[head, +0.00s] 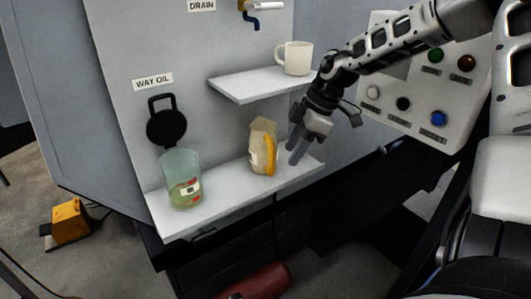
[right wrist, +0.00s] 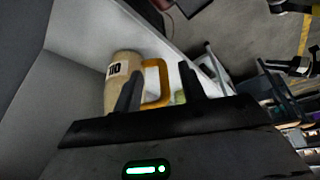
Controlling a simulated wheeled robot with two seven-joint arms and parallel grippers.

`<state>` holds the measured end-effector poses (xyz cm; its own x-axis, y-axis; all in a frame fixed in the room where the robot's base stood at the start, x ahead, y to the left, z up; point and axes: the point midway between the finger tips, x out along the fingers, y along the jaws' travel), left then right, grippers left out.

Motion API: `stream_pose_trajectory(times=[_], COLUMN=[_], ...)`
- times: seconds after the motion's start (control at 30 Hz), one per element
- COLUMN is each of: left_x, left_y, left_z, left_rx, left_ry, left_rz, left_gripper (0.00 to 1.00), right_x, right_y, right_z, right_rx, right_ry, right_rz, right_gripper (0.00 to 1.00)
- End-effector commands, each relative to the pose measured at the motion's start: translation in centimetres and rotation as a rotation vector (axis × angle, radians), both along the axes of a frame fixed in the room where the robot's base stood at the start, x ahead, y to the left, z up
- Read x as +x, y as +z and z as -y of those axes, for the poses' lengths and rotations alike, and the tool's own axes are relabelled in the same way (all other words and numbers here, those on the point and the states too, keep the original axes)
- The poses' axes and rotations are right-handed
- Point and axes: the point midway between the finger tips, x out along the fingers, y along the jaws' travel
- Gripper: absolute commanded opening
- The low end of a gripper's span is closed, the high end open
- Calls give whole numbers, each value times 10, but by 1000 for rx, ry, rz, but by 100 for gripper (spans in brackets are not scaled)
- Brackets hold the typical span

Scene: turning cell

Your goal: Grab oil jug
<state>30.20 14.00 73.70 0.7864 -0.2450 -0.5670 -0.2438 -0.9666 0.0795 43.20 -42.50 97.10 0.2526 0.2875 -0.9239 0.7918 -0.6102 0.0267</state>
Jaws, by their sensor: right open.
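A tan jug (head: 262,138) with a yellow handle stands upright on the lower white shelf. I take it to be the oil jug; in the right wrist view the jug (right wrist: 118,72) shows a partly visible white label. My right gripper (head: 294,150) is open and empty, just right of the jug on its handle side. In the right wrist view the yellow handle (right wrist: 163,70) appears between the two fingers, but I cannot tell whether they touch it. My left gripper is not in view.
A clear greenish container (head: 184,184) stands left on the same shelf (head: 220,190), below a WAY OIL sign (head: 153,82) and a black round cap (head: 166,126). A white mug (head: 298,58) stands on the upper shelf (head: 240,85). A button panel (head: 425,85) is at right.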

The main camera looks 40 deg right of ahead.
Motion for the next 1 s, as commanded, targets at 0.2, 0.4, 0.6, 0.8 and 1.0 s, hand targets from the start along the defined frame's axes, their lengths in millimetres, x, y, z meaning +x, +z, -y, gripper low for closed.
stream_pose_trajectory(times=[0.2,0.4,0.6,0.8,1.0], left_x=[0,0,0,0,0], left_y=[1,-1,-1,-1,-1], left_z=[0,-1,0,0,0], left_rx=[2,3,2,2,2], left_ry=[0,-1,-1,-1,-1], left_rz=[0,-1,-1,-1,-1], left_gripper=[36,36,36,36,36], right_x=[23,29,31,31,31], right_y=[-1,-26,-28,-28,-27], right_z=[-28,-35,-36,-35,-35], right_rx=[0,1,1,1,0], right_ry=[3,-1,0,0,0], right_rz=[-3,-3,1,1,3], right_gripper=[41,41,41,10,0])
